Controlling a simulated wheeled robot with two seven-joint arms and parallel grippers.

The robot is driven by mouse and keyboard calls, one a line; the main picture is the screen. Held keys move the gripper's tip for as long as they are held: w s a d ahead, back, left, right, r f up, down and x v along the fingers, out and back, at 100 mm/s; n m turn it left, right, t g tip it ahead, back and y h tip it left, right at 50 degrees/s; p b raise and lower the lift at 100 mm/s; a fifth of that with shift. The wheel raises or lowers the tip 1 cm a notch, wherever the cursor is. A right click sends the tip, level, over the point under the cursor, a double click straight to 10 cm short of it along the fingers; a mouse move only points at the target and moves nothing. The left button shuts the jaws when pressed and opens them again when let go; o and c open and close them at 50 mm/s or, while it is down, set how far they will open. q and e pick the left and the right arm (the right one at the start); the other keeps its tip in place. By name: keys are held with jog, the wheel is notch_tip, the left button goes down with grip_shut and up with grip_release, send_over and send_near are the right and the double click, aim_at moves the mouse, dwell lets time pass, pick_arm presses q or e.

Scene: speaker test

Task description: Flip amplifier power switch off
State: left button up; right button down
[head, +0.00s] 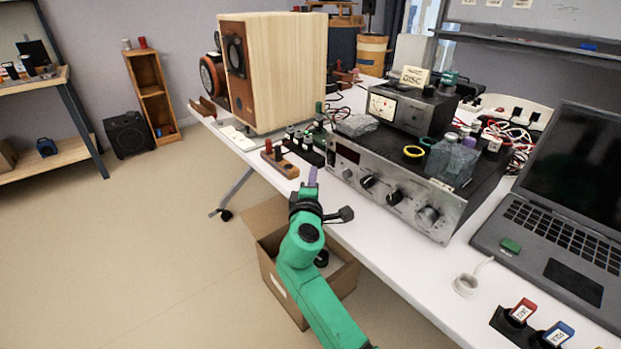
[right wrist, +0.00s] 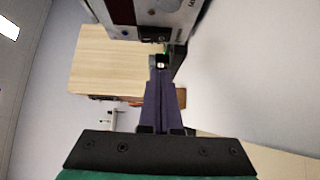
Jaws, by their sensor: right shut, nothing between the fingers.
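The amplifier (head: 450,203) is a wide silver-fronted unit with several dark knobs, standing on the white table. Its front also shows upside down at the top of the right wrist view (right wrist: 153,16). The power switch is too small to make out, so I cannot tell its position. My right gripper (head: 312,176) has purple fingers and a green arm; it is just left of the amplifier's left front end, near the table's front edge. In the right wrist view its fingers (right wrist: 160,68) are together and empty, apart from the amplifier in the picture. My left gripper is out of view.
A wooden speaker (head: 285,75) stands at the table's far left. A wooden block with small parts (head: 280,165) lies beyond my right gripper. A meter unit (head: 412,108) sits on the amplifier. A laptop (head: 560,215) is at right. An open cardboard box (head: 268,215) stands below.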

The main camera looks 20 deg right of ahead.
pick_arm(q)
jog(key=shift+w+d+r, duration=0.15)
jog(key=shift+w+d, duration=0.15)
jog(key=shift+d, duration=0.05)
pick_arm(e)
jog(key=v, duration=0.9)
jog(key=shift+s+f, duration=0.2)
jog(key=shift+f, duration=0.3)
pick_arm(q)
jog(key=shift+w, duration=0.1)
